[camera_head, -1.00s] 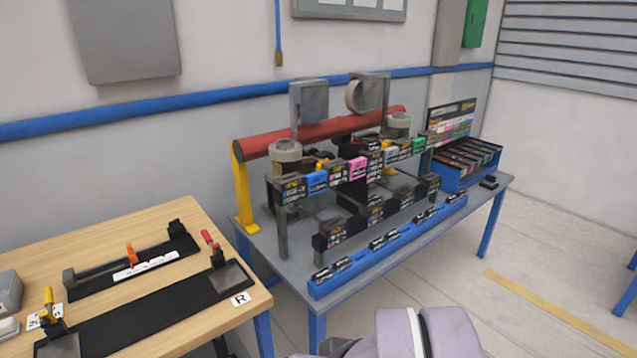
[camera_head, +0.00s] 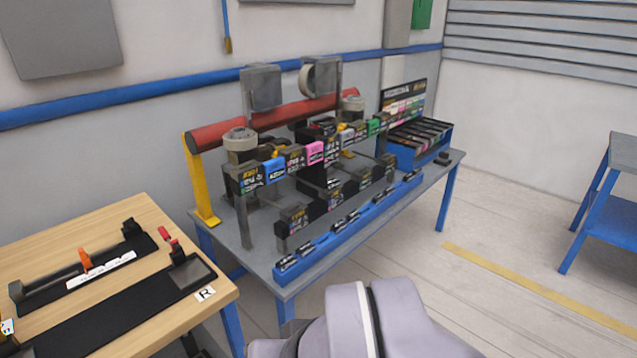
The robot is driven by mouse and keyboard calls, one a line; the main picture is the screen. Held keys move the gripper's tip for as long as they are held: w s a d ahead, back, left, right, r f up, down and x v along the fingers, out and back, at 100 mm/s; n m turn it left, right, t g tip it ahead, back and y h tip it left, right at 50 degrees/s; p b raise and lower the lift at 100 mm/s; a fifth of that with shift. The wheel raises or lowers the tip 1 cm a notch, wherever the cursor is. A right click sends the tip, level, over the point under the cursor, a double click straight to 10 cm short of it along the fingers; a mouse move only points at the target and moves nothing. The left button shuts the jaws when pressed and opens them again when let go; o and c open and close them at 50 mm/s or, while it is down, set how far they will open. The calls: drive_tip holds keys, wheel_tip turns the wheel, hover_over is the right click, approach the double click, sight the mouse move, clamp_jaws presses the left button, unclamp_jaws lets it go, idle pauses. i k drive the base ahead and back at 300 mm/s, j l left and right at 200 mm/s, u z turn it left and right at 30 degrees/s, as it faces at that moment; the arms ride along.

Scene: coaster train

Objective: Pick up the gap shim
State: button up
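I cannot pick out the gap shim for certain in the head view. A small dark block (camera_head: 444,158) lies at the right end of the grey table, beside a blue bin, but it is too small to identify. Several small black labelled pieces sit along a long blue tray (camera_head: 352,232) at the table's front edge. My arm shows as a pale lilac-grey link at the bottom centre, in front of the table. My gripper's fingers are out of sight.
The grey table (camera_head: 262,262) with blue legs carries a labelled rack (camera_head: 315,152) and a red roller (camera_head: 270,120) on a yellow post. A wooden bench (camera_head: 120,218) with black fixtures stands left. A blue-framed table (camera_head: 604,212) is at right. Open floor lies between.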

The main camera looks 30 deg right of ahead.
sight(328, 130)
drive_tip(key=l+z, duration=0.25)
drive_tip(key=l, duration=0.5)
drive_tip(key=i+l+z, duration=0.25)
drive_tip(key=l, duration=0.45)
drive_tip(key=k, duration=0.1)
